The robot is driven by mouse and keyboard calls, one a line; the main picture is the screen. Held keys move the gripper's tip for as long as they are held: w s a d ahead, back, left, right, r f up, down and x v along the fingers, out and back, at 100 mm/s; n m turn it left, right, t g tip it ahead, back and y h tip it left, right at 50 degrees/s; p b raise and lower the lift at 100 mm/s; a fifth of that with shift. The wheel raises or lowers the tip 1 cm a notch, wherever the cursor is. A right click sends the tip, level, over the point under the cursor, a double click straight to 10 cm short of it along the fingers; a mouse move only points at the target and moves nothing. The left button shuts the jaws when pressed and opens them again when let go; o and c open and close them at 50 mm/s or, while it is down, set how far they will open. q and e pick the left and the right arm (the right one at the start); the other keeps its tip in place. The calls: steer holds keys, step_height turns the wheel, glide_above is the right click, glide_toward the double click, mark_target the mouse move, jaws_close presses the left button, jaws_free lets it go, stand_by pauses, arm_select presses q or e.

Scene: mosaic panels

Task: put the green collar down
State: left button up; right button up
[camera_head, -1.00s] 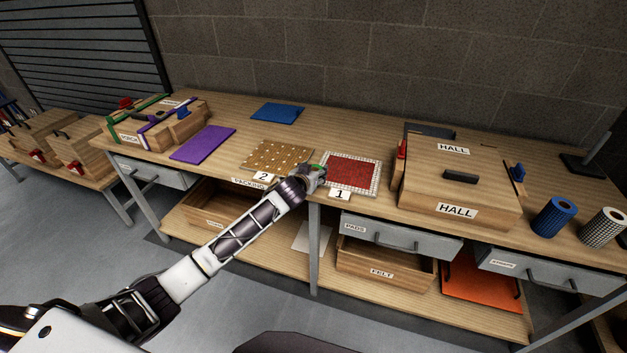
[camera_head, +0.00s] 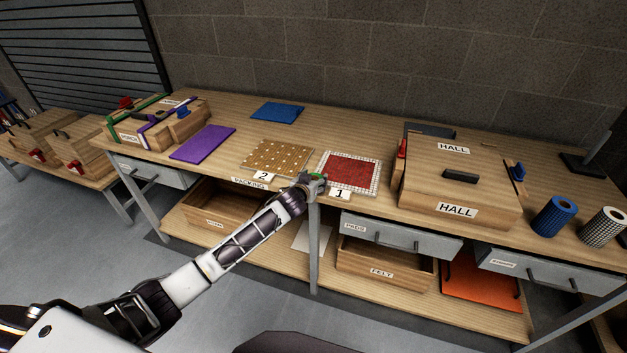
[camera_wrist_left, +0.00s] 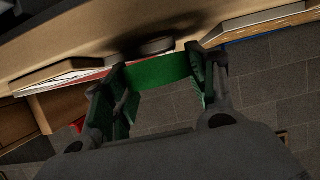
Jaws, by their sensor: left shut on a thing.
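My left gripper (camera_head: 313,181) is shut on the green collar (camera_wrist_left: 157,71). The collar is a green band spanning between the fingers in the left wrist view. The gripper is at the front edge of the bench, between the brown dotted panel (camera_head: 266,152) marked 2 and the red mosaic panel (camera_head: 351,172) marked 1. The collar's height above the bench is hard to tell. My right gripper is in neither view.
The HALL box (camera_head: 463,179) stands right of the red panel, with a blue roll (camera_head: 553,216) and a checked roll (camera_head: 603,228) beyond. A purple sheet (camera_head: 203,143) and a blue sheet (camera_head: 277,112) lie to the left and behind. Bare bench (camera_head: 330,129) shows behind the panels.

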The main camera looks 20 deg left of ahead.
arm_select(q)
steer(key=shift+f, duration=0.4)
steer(key=o, duration=1)
steer(key=shift+r, duration=0.1)
steer(key=shift+r, duration=0.65)
steer(key=shift+s, duration=0.7)
steer(key=shift+v, duration=5.35)
steer(key=shift+w+r, duration=0.1)
